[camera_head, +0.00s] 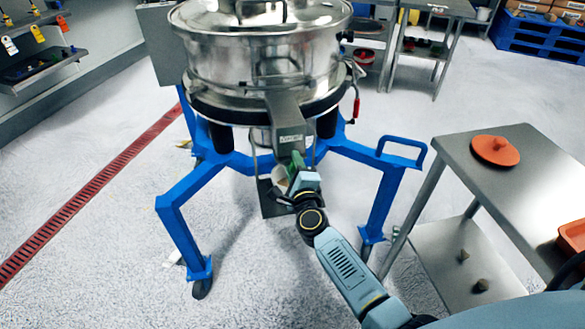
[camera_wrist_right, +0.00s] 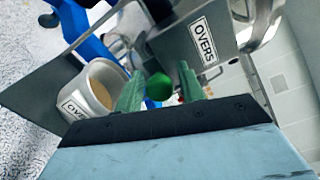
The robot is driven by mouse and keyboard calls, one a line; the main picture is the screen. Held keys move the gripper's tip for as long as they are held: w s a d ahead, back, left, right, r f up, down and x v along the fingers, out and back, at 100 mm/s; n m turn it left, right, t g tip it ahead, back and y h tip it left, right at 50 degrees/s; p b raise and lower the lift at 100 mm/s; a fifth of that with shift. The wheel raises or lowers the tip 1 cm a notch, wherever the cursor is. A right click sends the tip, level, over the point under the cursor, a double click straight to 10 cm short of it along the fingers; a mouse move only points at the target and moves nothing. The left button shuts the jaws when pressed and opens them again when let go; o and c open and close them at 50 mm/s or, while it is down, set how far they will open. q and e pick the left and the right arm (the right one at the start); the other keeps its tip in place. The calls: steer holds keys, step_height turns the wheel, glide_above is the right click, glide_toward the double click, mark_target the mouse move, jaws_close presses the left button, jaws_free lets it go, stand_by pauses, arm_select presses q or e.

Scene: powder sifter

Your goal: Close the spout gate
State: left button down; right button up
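The sifter's metal spout (camera_head: 286,124) slopes down from the front of the round steel sifter (camera_head: 255,60). In the right wrist view the spout (camera_wrist_right: 190,45) carries an "OVERS" label. My right gripper (camera_head: 296,170) is just below the spout mouth. In the right wrist view its green fingers (camera_wrist_right: 160,74) are apart, with a round green knob (camera_wrist_right: 158,87) showing between them. I cannot tell whether they touch it. The gate plate itself is not clearly visible. My left gripper is not in view.
A white "OVERS" pail (camera_wrist_right: 104,88) stands on a dark plate (camera_wrist_right: 40,92) beside the gripper. Blue frame legs (camera_head: 185,230) flank the spout. A steel table (camera_head: 535,170) with an orange lid (camera_head: 495,150) stands right.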

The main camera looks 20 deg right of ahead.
steer(key=shift+o, duration=0.8)
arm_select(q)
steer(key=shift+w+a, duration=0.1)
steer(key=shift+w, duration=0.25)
arm_select(e)
steer(key=shift+s, duration=0.1)
steer(key=shift+s, duration=0.15)
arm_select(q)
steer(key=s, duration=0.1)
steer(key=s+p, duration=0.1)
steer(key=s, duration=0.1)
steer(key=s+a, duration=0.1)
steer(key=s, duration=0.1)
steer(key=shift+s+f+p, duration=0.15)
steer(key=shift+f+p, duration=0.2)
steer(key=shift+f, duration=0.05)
arm_select(e)
steer(key=s+a, duration=0.2)
steer(key=s, duration=1)
steer(key=shift+s+a, duration=0.3)
steer(key=shift+s, duration=0.1)
